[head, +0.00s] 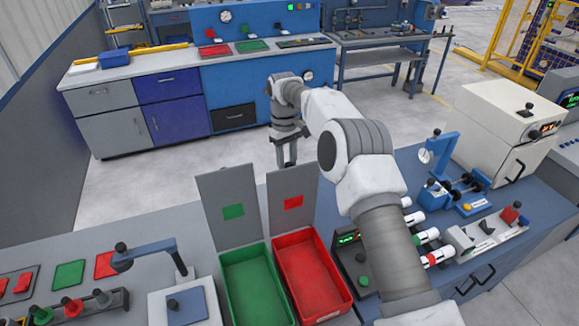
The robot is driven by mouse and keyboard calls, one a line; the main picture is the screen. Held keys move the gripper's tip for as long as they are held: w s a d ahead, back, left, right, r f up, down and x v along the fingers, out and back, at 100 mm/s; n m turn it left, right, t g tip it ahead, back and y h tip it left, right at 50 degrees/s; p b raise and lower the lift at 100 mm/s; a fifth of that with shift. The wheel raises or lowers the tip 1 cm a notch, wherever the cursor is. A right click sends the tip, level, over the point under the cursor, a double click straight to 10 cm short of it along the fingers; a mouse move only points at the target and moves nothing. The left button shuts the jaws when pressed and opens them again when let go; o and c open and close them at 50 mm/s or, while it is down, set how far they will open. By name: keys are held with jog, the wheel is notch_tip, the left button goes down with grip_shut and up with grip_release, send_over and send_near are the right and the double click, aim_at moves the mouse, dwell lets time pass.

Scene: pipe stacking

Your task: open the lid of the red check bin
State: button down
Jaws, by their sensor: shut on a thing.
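The red check bin (318,296) stands on the bench at the lower middle, with its inside exposed. Its grey lid (293,225), marked with a red square, stands raised and nearly upright at the bin's far edge. My gripper (287,163) points down at the top edge of this lid and is shut on it. The exact contact is small and partly unclear. My arm comes from the lower right and passes beside the lid.
A green bin (257,290) with its lid (232,211) also raised stands directly left. A stand with a blue arm (150,249) is further left. Pipes and fixtures (425,235) lie right of my arm. A floor gap separates this bench from the far counter (180,62).

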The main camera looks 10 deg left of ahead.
jog(key=shift+w+d+f, duration=0.1)
jog(key=shift+w+d, duration=0.05)
jog(key=shift+w, duration=0.1)
jog(key=c, duration=0.6)
grip_release()
notch_tip(320, 180, up, 8)
jog(key=shift+w+a+f, duration=0.25)
jog(key=shift+w+a, duration=0.05)
jog(key=shift+w, duration=0.1)
